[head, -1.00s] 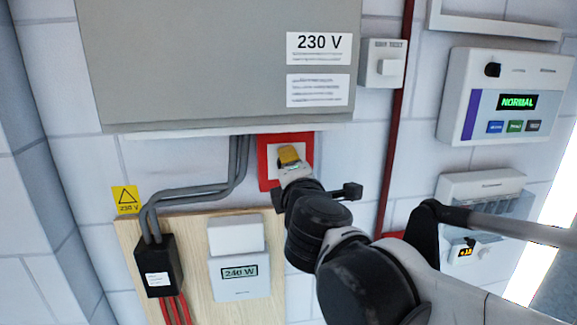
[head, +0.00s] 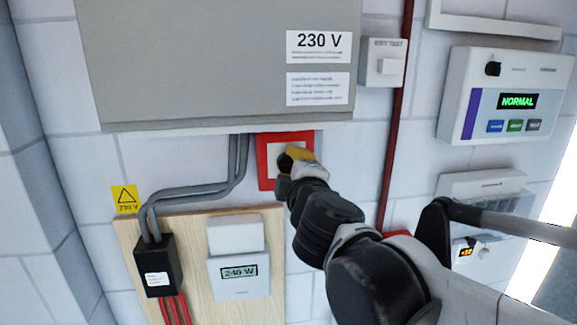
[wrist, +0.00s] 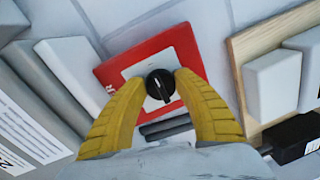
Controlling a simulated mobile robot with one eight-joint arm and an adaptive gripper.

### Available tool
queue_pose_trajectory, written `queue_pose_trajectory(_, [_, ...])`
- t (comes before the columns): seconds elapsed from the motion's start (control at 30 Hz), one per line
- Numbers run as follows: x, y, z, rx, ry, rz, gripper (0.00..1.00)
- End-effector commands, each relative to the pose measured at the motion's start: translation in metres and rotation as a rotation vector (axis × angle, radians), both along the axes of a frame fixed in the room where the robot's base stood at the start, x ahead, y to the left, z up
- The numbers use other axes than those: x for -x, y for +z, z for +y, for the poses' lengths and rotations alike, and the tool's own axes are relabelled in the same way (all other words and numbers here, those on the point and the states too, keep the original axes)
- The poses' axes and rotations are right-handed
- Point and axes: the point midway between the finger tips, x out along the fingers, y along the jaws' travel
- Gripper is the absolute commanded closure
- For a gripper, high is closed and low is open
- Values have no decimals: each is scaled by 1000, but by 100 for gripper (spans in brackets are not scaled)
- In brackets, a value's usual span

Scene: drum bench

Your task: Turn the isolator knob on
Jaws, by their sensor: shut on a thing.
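The isolator knob (wrist: 159,84) is round and black with a pale mark, which points toward the lower right in the wrist view. It sits on a white plate in a red square frame (head: 266,172), just under the grey cabinet; the frame also shows in the wrist view (wrist: 112,73). My gripper (wrist: 161,89) has its two yellow fingers on either side of the knob, shut on it. In the head view my gripper (head: 292,159) reaches the white plate from the lower right and covers much of it.
The grey cabinet (head: 200,60) with a 230 V label overhangs just above. Grey conduits (head: 236,165) run close on the left. A wooden board (head: 185,270) with a 240 W meter (head: 238,277) lies below. A dark red pipe (head: 398,120) stands to the right.

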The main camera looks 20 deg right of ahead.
Motion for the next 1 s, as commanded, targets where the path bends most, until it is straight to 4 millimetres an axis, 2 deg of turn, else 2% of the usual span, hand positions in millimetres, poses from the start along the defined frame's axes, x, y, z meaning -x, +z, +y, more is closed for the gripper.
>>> queue_pose_trajectory(0.33, [-2,3,1,-1,4,-2,94])
queue_pose_trajectory(0.37, [-2,3,2,-1,4,-2,55])
queue_pose_trajectory(0.4, [-1,3,1,-1,4,-2,43])
queue_pose_trajectory(0.43, [-1,3,1,-1,4,-2,40])
queue_pose_trajectory(0.77, [1,1,1,-1,2,-1,40])
queue_pose_trajectory(0.87, [9,2,2,-1,3,-1,40])
queue_pose_trajectory(1.0, [30,4,5,0,4,-1,40])
